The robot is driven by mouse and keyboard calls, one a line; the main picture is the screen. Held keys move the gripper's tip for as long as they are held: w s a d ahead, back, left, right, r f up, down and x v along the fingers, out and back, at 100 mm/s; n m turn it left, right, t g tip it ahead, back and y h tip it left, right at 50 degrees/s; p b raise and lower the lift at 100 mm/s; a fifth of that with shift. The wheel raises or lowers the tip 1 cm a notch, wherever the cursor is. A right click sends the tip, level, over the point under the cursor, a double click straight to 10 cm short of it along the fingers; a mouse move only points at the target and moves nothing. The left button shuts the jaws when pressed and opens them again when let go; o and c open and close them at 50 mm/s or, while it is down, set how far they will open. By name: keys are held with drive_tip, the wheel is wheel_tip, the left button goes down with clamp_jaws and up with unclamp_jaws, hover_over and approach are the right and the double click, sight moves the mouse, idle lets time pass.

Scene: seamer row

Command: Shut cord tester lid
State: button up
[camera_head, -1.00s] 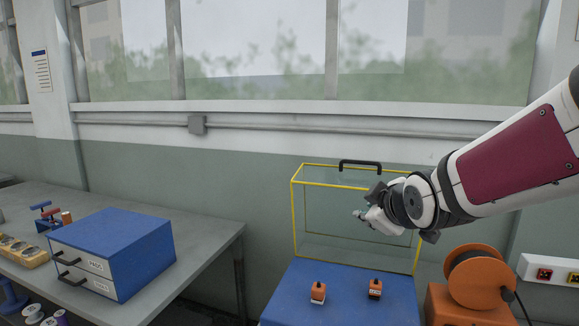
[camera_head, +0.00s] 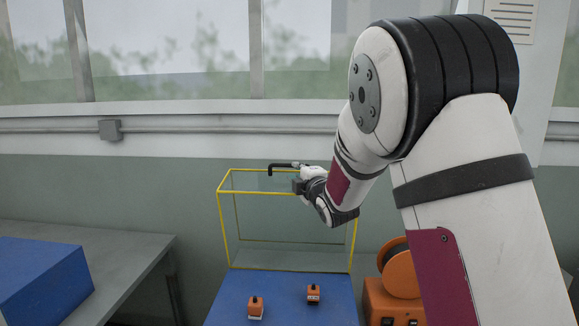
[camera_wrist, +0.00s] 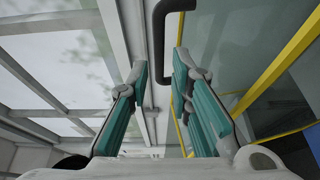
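The cord tester has a blue base (camera_head: 285,292) and a clear lid with a yellow frame (camera_head: 224,230). The lid stands raised at the back of the base. Its black handle (camera_head: 271,170) is on the top edge, with its right part hidden by my gripper (camera_head: 298,182). In the wrist view my gripper (camera_wrist: 160,75) is open, its teal fingers spread apart. The handle (camera_wrist: 159,40) shows in the gap between the fingertips, closer to the right finger. I cannot tell whether it touches. The yellow frame (camera_wrist: 275,68) is at the right of the wrist view.
Two small orange devices (camera_head: 256,307) (camera_head: 313,294) sit on the blue base. An orange cord reel (camera_head: 398,272) stands right of the tester, partly behind my arm. A grey bench (camera_head: 125,250) with a blue drawer box (camera_head: 45,280) is at the left. A wall and windows are behind.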

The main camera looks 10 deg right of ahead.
sight(290, 166)
drive_tip(key=w, duration=0.7)
drive_tip(key=shift+w+a, duration=0.1)
drive_tip(key=shift+a, duration=0.2)
clamp_jaws()
